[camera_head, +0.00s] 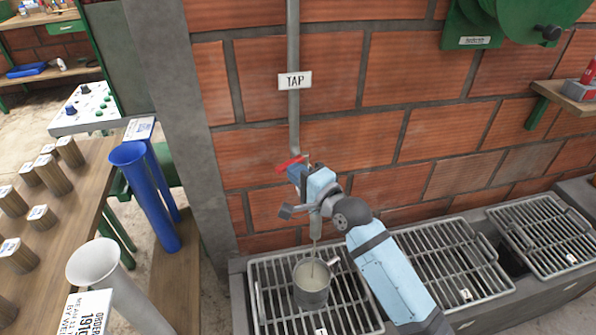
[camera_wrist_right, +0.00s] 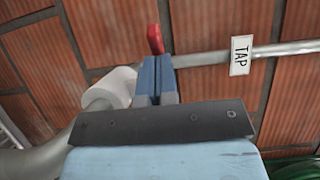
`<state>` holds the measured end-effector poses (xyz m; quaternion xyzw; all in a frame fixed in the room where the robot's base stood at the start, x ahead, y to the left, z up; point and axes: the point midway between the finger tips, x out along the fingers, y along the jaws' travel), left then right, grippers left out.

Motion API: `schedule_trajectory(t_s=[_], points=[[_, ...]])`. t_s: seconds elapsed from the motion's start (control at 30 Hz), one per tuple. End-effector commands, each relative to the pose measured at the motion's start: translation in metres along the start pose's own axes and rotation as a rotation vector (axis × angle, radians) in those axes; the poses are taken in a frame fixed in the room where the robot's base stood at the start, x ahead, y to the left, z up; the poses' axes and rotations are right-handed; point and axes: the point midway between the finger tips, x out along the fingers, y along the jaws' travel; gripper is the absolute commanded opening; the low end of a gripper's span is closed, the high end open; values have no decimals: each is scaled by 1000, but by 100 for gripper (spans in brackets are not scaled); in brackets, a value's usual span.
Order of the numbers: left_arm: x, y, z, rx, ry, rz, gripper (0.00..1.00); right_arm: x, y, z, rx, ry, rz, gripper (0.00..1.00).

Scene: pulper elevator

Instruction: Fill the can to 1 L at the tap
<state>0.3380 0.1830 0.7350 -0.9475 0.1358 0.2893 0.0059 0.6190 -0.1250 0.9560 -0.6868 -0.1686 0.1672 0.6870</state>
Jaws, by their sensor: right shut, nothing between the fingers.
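The grey metal can (camera_head: 311,298) stands upright on a slatted grate under the tap spout (camera_head: 315,226). A thin pale stream runs from the spout into the can, and a pale liquid surface shows inside; the level in litres cannot be read. The red tap lever (camera_head: 289,164) is at the top of the tap, and it also shows in the wrist view (camera_wrist_right: 155,39). My right gripper (camera_head: 297,173) is shut and empty, its blue fingertips (camera_wrist_right: 156,62) close to the lever; whether they touch it cannot be told. My left gripper is out of view.
A TAP sign (camera_head: 295,81) hangs on the pipe against the brick wall. More grates (camera_head: 452,262) lie to the right over the trough. A blue tube (camera_head: 143,190) and a grey tube (camera_head: 112,275) stand left, beside a wooden table with several wooden cylinders.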

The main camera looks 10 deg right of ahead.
Motion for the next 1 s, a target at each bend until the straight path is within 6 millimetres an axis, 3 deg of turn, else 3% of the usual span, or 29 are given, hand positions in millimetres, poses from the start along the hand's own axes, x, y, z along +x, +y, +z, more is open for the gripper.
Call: schedule_trajectory(t_s=[0.2, 0.6, 1.0], points=[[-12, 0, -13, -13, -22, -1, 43, 6, -8, 4, 9, 83, -1, 0], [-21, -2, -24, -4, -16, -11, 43, 21, -3, 10, 1, 113, 3, 0], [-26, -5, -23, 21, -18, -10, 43, 30, -1, 11, 1, 113, 2, 0]])
